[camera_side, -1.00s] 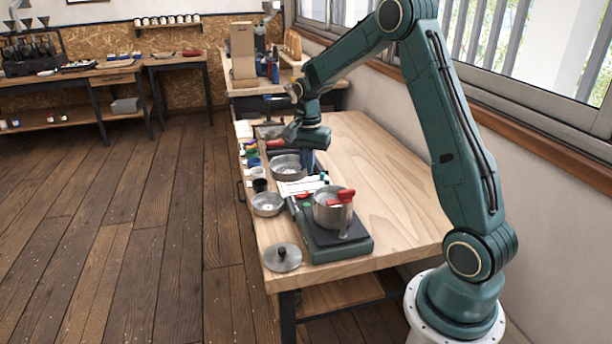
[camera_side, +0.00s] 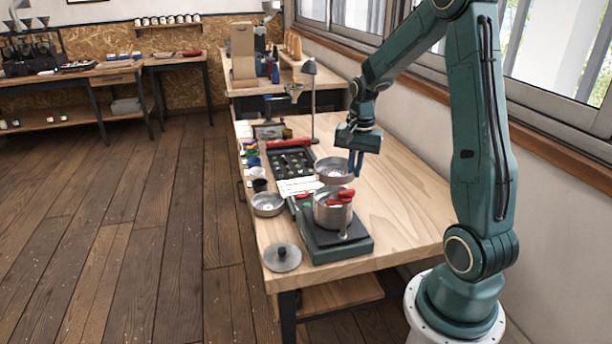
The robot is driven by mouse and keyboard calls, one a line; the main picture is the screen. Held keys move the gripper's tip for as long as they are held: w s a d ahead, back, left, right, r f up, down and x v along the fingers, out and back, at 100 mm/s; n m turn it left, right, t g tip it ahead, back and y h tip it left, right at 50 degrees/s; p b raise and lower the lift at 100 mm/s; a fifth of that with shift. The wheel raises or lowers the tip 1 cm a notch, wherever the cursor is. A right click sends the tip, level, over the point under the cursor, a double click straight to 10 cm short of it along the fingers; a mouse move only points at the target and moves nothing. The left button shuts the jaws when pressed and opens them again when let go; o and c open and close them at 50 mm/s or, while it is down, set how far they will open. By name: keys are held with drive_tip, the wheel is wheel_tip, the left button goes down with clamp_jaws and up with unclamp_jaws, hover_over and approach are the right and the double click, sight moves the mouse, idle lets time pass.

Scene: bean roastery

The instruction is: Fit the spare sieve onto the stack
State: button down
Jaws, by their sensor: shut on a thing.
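My gripper (camera_side: 356,162) is shut on the rim of a shallow round metal sieve (camera_side: 330,176) at its right side. The sieve is held roughly level and shows just above and behind the stack in the picture; a small gap shows between them. The stack (camera_side: 328,212) is a metal cylinder on a dark green shaker base (camera_side: 338,247), with red clamp handles (camera_side: 341,196) at its top right. A second shallow metal pan (camera_side: 267,205) lies on the table left of the stack. A round metal lid (camera_side: 282,258) with a knob lies at the front left.
The wooden table (camera_side: 400,220) is clear on its right side. Behind the stack lie a white sheet (camera_side: 296,187) and a dark tray (camera_side: 291,163) with several small items. A thin desk lamp (camera_side: 312,100) stands beyond. A dark cup (camera_side: 260,185) is near the left edge.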

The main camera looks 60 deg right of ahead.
drive_tip(key=shift+f, duration=2.75)
drive_tip(key=shift+f, duration=0.5)
drive_tip(key=c, duration=1.9)
unclamp_jaws()
drive_tip(key=shift+r, duration=0.2)
drive_tip(key=shift+s+r, duration=0.15)
drive_tip(key=shift+r, duration=5.2)
